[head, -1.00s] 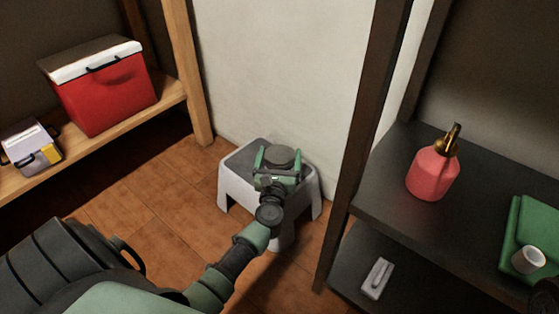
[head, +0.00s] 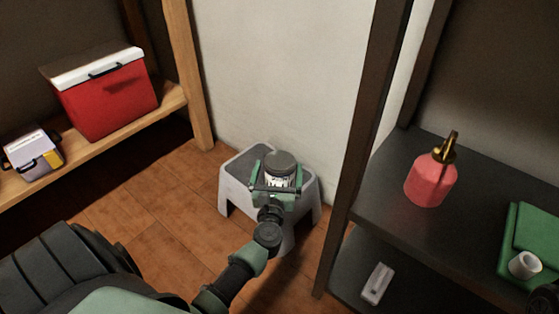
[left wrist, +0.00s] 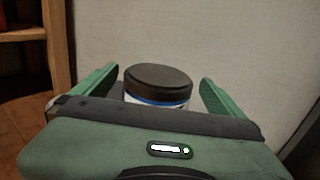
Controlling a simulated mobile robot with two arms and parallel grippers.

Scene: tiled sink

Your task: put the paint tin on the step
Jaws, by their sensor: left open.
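The paint tin (head: 281,163) has a dark lid and a white and blue label. It stands upright on the grey-topped, white-sided step (head: 233,197) against the wall. My left gripper (head: 277,172) is open, with its green fingers on either side of the tin. In the left wrist view, the tin (left wrist: 157,82) shows between the spread fingers (left wrist: 159,76), with gaps at both sides. The gripper body hides the tin's lower part there.
A red cooler (head: 108,98) and a small pale box (head: 33,153) sit on the wooden shelf at left.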

